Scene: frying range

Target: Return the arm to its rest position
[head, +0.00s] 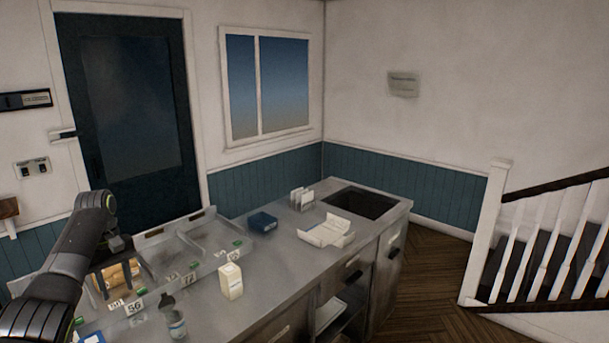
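My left arm (62,262) comes in from the lower left and bends down at a dark wrist over the counter's left end. My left gripper (119,274) points down there, and its dark fingers look spread apart. Yellowish-brown food (122,275) shows between and behind them, in or over a counter bin. I see no object clearly held, but the fingertips are small and dim. My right arm and gripper are not in view.
The metal counter (262,290) carries a cream carton (230,281), a grey bottle (174,318), a blue container (262,222), a white tray (325,232) and numbered tags (135,306). Floor (440,280) to the right is clear, before the stairs.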

